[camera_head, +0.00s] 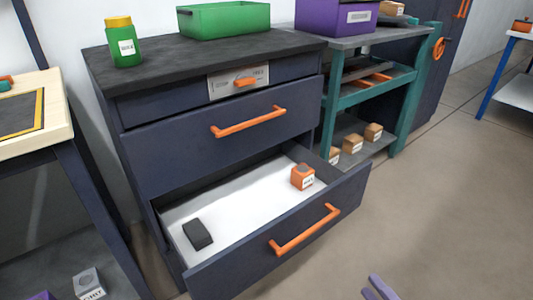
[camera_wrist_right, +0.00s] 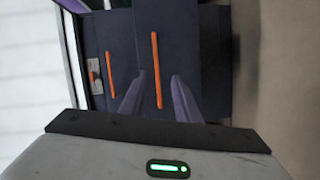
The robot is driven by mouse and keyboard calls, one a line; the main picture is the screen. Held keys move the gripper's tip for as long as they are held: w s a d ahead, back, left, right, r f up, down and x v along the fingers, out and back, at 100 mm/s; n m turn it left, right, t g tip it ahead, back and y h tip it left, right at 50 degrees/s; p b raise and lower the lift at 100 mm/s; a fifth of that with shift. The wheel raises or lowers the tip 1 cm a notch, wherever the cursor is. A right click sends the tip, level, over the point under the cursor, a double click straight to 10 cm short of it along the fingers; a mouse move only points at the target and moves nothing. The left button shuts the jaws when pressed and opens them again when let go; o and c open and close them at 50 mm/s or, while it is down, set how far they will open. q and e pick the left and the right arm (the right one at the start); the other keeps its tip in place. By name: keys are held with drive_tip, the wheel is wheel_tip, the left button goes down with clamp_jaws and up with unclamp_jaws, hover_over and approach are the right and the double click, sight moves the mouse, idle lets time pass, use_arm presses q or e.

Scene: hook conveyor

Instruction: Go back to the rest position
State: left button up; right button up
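My right gripper (camera_head: 380,287) shows only as purple fingertips at the bottom edge of the head view, in front of the drawer cabinet and apart from it. In the right wrist view its two fingers (camera_wrist_right: 157,95) stand apart with nothing between them, facing the cabinet's orange handles. The dark blue cabinet (camera_head: 190,148) has its lower drawer (camera_head: 250,205) pulled out. A dark block (camera_head: 198,234) and an orange block with a label (camera_head: 303,177) lie in that drawer. My left gripper is out of view.
A green jar with a yellow lid (camera_head: 124,45) and a green bin (camera_head: 225,20) stand on the cabinet top. A purple bin (camera_head: 335,16) is on the teal shelf unit (camera_head: 328,105) to the right. A workbench (camera_head: 30,140) stands at left. The floor at right (camera_head: 455,190) is clear.

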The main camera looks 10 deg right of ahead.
drive_tip(key=s+a+m+g+h, duration=0.3)
drive_tip(key=s+a+m+g, duration=0.6)
drive_tip(key=s+m+g, duration=0.55)
drive_tip(key=w+a+f+t+y, duration=0.1)
drive_tip(key=w+a+t+y, duration=0.4)
drive_tip(key=w+a, duration=0.4)
use_arm(q)
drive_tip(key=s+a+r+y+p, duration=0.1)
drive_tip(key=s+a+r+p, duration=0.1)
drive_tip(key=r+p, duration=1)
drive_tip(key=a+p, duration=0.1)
drive_tip(key=p, duration=0.7)
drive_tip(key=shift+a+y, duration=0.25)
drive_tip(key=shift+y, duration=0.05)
use_arm(e)
drive_tip(key=s+d+r+h, duration=0.1)
drive_tip(key=r, duration=0.4)
drive_tip(key=s+d+r+t+h, duration=0.1)
drive_tip(key=s+r, duration=0.1)
drive_tip(key=r, duration=0.4)
drive_tip(key=shift+d+r+m, duration=0.2)
drive_tip(key=shift+d+m, duration=0.15)
drive_tip(key=shift+m, duration=0.1)
drive_tip(key=shift+t, duration=0.25)
